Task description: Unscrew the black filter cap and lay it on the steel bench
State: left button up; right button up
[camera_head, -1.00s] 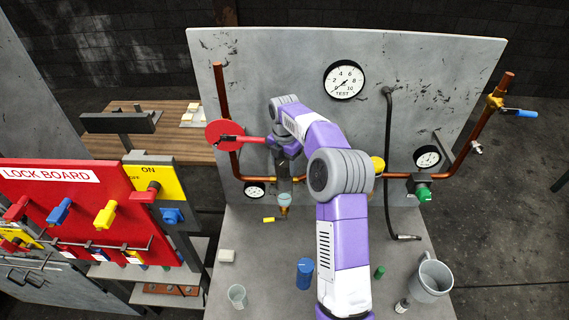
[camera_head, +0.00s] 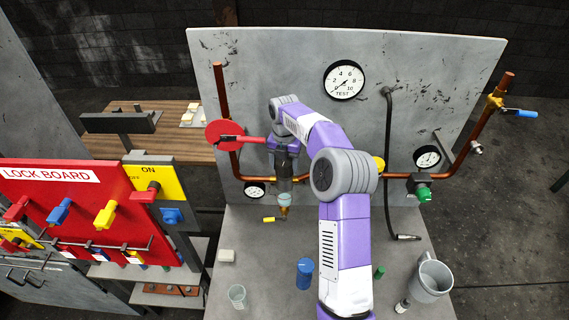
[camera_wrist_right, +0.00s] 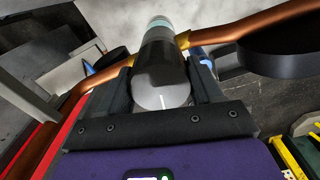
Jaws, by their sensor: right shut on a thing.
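The black filter cap (camera_wrist_right: 160,72) is a dark, smooth cylinder in the right wrist view, between the two fingers of my right gripper (camera_wrist_right: 161,90). In the head view my right gripper (camera_head: 284,163) points down over the filter on the copper pipe and is shut on the cap. The pale, clear filter bowl (camera_head: 284,199) shows below, in line with the cap; whether the thread still engages cannot be told. The steel bench (camera_head: 265,265) lies below, in front of the grey panel. My left gripper is not in view.
A red disc with a lever (camera_head: 226,136) is close left of the gripper. A yellow-tipped piece (camera_head: 268,220), a white block (camera_head: 227,256), a clear cup (camera_head: 237,296), a blue cylinder (camera_head: 305,273) and a grey mug (camera_head: 431,278) stand on the bench. Bare bench lies between them.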

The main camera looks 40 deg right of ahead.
jog(key=shift+f, duration=0.15)
jog(key=shift+n, duration=1.1)
jog(key=shift+n, duration=1.1)
jog(key=shift+s, duration=0.1)
jog(key=shift+n, duration=1.1)
jog(key=o, duration=1.1)
jog(key=shift+c, duration=0.2)
